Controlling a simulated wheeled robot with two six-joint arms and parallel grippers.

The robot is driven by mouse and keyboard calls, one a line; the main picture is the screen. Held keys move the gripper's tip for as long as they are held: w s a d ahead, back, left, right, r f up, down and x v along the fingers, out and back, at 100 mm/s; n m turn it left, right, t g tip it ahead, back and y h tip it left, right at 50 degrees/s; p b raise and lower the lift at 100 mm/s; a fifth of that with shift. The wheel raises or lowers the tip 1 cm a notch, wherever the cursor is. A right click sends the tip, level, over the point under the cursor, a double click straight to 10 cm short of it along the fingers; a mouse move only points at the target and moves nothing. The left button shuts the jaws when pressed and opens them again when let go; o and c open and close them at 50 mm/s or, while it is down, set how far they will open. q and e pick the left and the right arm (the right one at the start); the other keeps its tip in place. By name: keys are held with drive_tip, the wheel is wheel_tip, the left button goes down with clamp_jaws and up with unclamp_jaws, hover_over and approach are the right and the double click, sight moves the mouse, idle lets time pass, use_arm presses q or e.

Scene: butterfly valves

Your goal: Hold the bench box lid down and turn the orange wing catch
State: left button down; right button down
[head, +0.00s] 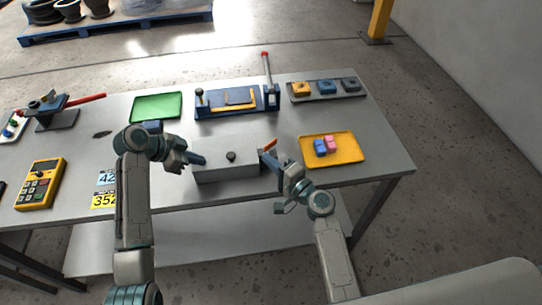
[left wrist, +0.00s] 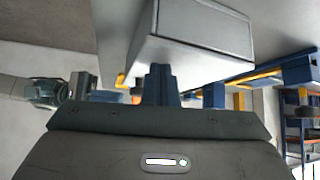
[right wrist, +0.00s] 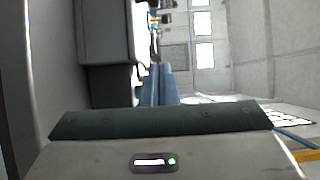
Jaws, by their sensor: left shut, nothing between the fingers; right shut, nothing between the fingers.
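The grey bench box (head: 225,173) sits near the front edge of the table, with a dark knob (head: 231,156) on its lid. The lid looks down. The orange wing catch (head: 269,145) shows at the box's right end, slanting up to the right. My left gripper (head: 199,159) is shut and empty at the box's left end, close to the lid; whether it touches cannot be told. The box (left wrist: 195,45) also shows beyond its fingers in the left wrist view. My right gripper (head: 270,158) is shut and empty beside the box's right end, just below the catch.
A yellow tray (head: 347,160) with a blue and a pink block lies to the right. Behind stand a green tray (head: 150,112), a blue fixture (head: 215,110) with a red-tipped lever, and a grey tray of blocks (head: 310,98). A yellow keypad device (head: 38,190) lies at left.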

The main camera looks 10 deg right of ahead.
use_arm(q)
drive_tip(key=shift+f, duration=0.15)
use_arm(e)
drive_tip(key=s, duration=1.1)
drive_tip(key=w+d+n, duration=0.2)
drive_tip(key=d+n, duration=0.6)
drive_tip(key=n, duration=1.1)
approach(267, 147)
drive_tip(key=shift+y, duration=0.4)
drive_tip(key=x, duration=0.6)
drive_tip(key=shift+w+f, duration=0.2)
drive_tip(key=shift+w, duration=0.2)
